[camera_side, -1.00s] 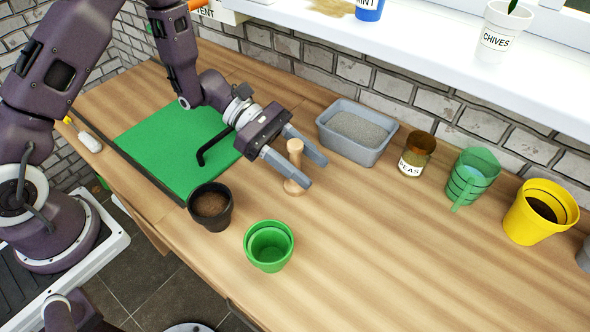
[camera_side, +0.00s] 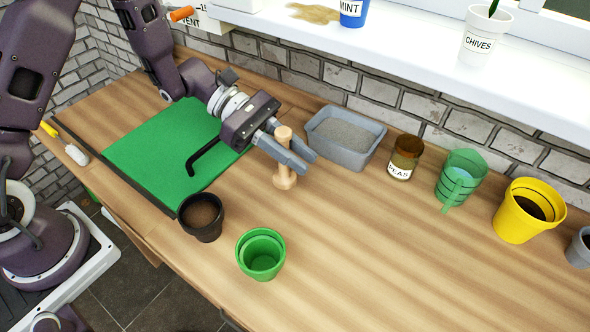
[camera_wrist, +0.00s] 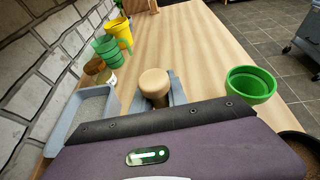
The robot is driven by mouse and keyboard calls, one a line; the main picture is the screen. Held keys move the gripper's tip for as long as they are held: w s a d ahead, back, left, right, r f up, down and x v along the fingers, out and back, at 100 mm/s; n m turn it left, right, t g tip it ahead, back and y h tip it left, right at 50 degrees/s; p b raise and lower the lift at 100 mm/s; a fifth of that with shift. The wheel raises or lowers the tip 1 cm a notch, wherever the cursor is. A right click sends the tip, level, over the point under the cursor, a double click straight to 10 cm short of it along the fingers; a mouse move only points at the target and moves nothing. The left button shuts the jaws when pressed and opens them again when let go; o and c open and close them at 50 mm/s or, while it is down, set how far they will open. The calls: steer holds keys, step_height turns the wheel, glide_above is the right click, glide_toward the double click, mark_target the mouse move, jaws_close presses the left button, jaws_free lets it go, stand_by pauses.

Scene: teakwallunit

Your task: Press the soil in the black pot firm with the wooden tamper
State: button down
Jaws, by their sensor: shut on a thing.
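The pale wooden tamper (camera_side: 284,133) is upright between the fingers of my gripper (camera_side: 303,164), which is shut on its handle. Its wider foot appears slightly above the table. In the wrist view, the tamper's round top (camera_wrist: 154,82) shows between the grey fingers and hides most of the foot. The black pot (camera_side: 203,234), with brown soil (camera_side: 201,214) inside, stands to the left and nearer the front edge, apart from the tamper. Part of the pot's dark soil also shows at the lower right of the wrist view.
A green pot (camera_side: 261,270) stands right of the black pot. Behind my gripper are a grey tray (camera_side: 344,156) of grit, a peas jar (camera_side: 404,160), a green cup (camera_side: 460,180) and a yellow pot (camera_side: 524,222). A green mat (camera_side: 165,150) lies left. The right front table is clear.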

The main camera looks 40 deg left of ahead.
steer(key=s+a+r+m+g, duration=0.2)
steer(key=s+r+m+g, duration=0.25)
steer(key=s+r, duration=0.35)
steer(key=s+a+m+g+y, duration=0.3)
steer(key=s+a+m+g, duration=0.25)
steer(key=s, duration=0.45)
step_height(320, 180, down, 6)
steer(key=n, duration=0.1)
steer(key=shift+w+f, duration=0.15)
steer(key=shift+w, duration=0.1)
steer(key=shift+f, duration=0.35)
steer(key=shift+f, duration=0.8)
steer(key=shift+r, duration=0.1)
steer(key=shift+r, duration=1.05)
